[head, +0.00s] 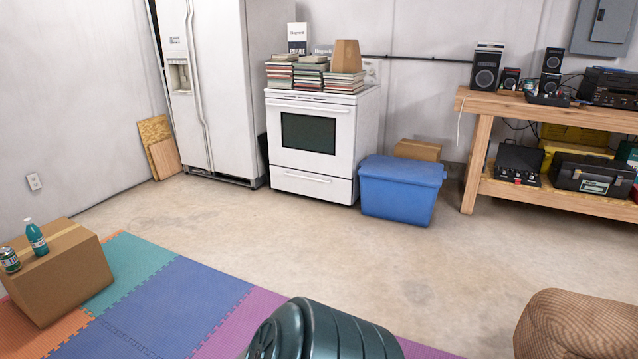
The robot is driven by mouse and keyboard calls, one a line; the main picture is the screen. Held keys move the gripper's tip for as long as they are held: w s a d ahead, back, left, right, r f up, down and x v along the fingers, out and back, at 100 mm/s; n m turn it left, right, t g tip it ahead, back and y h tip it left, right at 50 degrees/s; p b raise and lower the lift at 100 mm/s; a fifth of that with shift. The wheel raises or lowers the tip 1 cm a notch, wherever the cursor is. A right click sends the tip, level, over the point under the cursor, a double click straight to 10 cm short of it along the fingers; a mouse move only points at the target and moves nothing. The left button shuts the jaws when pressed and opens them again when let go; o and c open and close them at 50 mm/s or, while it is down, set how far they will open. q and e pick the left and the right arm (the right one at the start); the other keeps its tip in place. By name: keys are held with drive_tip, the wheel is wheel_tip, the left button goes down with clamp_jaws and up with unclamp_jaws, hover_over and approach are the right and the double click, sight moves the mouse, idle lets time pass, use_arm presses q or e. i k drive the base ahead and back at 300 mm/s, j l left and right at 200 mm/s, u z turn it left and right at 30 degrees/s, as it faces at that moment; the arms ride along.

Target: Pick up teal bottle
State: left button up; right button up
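The teal bottle (37,238) has a white cap and a pale label. It stands upright on top of a brown cardboard box (75,277) at the left of the head view. A green can (9,260) stands on the same box, just left of the bottle and close to the picture's left edge. Neither of my grippers shows in the head view.
Colored foam mats (165,310) lie under and right of the box. A dark ribbed round object (335,332) is at the bottom middle, and a brown woven seat (580,325) at lower right. A blue bin (400,190) stands by the stove (312,150). The concrete floor between is clear.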

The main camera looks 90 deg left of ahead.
sight(37, 239)
drive_tip(key=u, duration=2.2)
drive_tip(key=l+u, duration=0.1)
drive_tip(key=u, duration=2.15)
drive_tip(key=k+j, duration=0.05)
drive_tip(key=j, duration=0.05)
